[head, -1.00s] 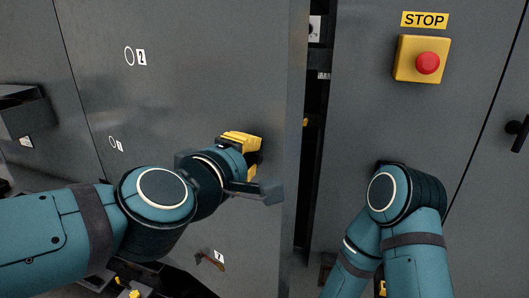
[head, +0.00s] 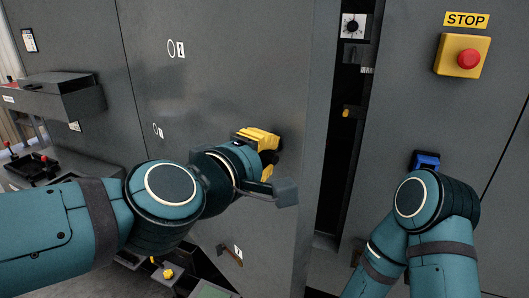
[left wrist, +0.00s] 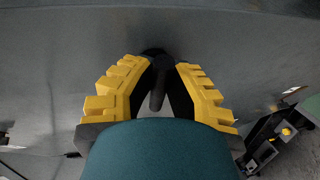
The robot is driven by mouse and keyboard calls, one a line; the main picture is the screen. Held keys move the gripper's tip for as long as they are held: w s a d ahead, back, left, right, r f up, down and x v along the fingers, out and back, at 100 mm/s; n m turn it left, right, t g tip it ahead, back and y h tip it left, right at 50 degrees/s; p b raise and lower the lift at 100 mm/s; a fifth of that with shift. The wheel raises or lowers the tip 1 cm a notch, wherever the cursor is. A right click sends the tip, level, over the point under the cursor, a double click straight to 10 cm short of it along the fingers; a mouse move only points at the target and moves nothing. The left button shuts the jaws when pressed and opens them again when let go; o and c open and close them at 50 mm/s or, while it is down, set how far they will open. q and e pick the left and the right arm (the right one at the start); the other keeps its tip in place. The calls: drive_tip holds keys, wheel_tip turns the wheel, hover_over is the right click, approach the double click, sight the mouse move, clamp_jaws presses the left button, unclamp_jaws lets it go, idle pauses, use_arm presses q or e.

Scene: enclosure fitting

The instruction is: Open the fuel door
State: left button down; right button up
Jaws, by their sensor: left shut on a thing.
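The grey fuel door (head: 225,70) stands partly open in the head view, with a dark gap along its right edge. My left gripper (head: 268,158), with yellow finger pads, is at the door's handle. The left wrist view shows the dark bar handle (left wrist: 157,95) between its two yellow-padded fingers (left wrist: 160,90), which are shut on it. The fingers partly hide the handle's mounting. My right arm (head: 435,200) is bent at the lower right, in front of the panel; its gripper does not show.
A red stop button on a yellow box (head: 450,52) is on the panel at the right, with a blue fitting (head: 427,160) below it. Inside the gap is a white-plated dial (head: 352,26). A grey console ledge (head: 60,98) juts out at the left.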

use_arm(q)
drive_tip(key=shift+s+a+r, duration=0.2)
drive_tip(key=shift+a+r, duration=0.05)
drive_tip(key=shift+a, duration=0.25)
drive_tip(key=shift+d, duration=0.1)
drive_tip(key=c, duration=1)
unclamp_jaws()
drive_tip(key=shift+c, duration=0.2)
drive_tip(key=shift+o, duration=0.7)
drive_tip(key=shift+f, duration=0.1)
drive_tip(key=shift+f, duration=0.1)
drive_tip(key=v, duration=1.2)
